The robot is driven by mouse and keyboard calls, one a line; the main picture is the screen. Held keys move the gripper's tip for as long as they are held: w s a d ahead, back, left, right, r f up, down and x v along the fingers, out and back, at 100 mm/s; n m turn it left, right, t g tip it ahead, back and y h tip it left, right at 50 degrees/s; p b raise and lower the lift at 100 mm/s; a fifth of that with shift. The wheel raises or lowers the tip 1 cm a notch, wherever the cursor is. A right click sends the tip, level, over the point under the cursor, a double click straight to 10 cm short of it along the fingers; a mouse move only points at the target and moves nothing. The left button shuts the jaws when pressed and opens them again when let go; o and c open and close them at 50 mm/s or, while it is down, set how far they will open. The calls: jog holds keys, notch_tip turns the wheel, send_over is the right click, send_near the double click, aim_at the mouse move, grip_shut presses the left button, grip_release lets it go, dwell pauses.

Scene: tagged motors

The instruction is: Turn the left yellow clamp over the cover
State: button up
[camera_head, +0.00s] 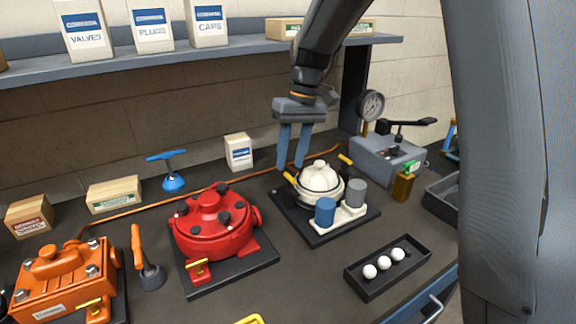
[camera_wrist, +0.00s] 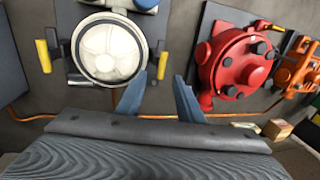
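The cover (camera_head: 320,180) is a white dome on a round white housing, and shows in the wrist view (camera_wrist: 106,52). The left yellow clamp (camera_head: 290,177) stands out from the housing's left side; in the wrist view this clamp (camera_wrist: 163,64) is right of the cover. A second yellow clamp (camera_head: 346,159) is on the other side, also in the wrist view (camera_wrist: 43,57). My gripper (camera_head: 290,166) is open and empty, pointing down. Its blue fingertips (camera_wrist: 161,77) lie either side of the left clamp in the picture; contact cannot be told.
A red motor (camera_head: 213,222) stands left of the white one, with an orange motor (camera_head: 62,275) farther left. Blue and grey cylinders (camera_head: 325,211) stand in front of the cover. A black tray with white balls (camera_head: 388,264) lies nearer. A shelf (camera_head: 180,54) spans behind.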

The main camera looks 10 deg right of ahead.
aim_at(291, 184)
jog(key=shift+s+a+f+p, duration=0.1)
jog(key=shift+a+f+p, duration=0.05)
jog(key=shift+f, duration=0.7)
jog(key=shift+s+a+f+p, duration=0.1)
jog(key=shift+a+f+p, duration=0.05)
jog(key=shift+f, duration=0.7)
grip_shut()
